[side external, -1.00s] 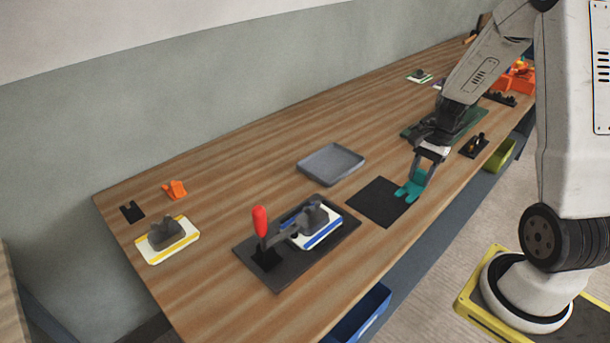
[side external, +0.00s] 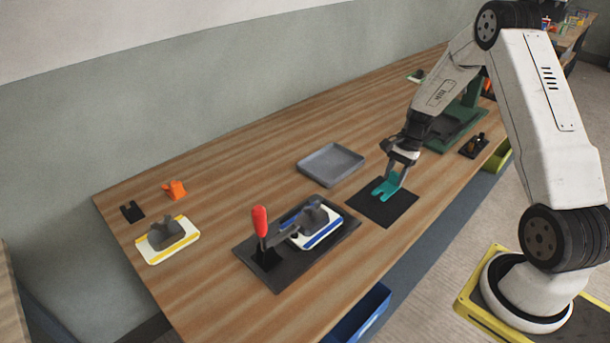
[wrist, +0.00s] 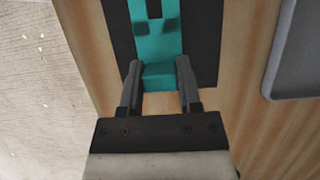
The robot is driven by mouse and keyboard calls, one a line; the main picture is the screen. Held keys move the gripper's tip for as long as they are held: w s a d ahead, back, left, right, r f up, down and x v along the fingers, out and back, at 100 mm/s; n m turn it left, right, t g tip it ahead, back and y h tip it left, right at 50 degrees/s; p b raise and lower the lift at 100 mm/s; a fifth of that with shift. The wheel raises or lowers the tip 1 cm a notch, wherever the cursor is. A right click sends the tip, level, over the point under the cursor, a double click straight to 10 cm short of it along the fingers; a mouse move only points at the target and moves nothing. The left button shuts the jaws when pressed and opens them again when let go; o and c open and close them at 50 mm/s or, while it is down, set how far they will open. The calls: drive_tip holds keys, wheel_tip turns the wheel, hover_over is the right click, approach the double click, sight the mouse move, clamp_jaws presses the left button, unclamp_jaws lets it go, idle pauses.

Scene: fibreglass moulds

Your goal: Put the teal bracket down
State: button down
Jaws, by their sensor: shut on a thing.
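The teal bracket (side external: 384,188) is a flat piece with a forked end, held over the black square mat (side external: 398,207) on the workbench. My gripper (side external: 396,181) is shut on its near end. In the wrist view, my gripper (wrist: 160,75) has one finger on each side of the teal bracket (wrist: 158,45), and the black mat (wrist: 205,55) lies beneath it. I cannot tell whether the bracket touches the mat or hovers just above it.
A grey tray (side external: 331,181) lies just behind the mat. To the left is a dark plate (side external: 262,276) with a red-handled clamp (side external: 260,222) and a blue-edged white mould (side external: 327,238). A green fixture (side external: 470,125) stands to the right. Bare wood surrounds the mat.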

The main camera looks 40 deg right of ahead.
sight(392, 182)
drive_tip(key=shift+w+f, duration=0.1)
drive_tip(key=shift+f, duration=0.05)
drive_tip(key=shift+w+d+f, duration=0.15)
drive_tip(key=shift+w+f, duration=0.05)
drive_tip(key=shift+f, duration=1.55)
drive_tip(key=shift+f, duration=0.15)
drive_tip(key=shift+c, duration=1.4)
unclamp_jaws()
drive_tip(key=v, duration=1.2)
drive_tip(key=shift+r, duration=0.25)
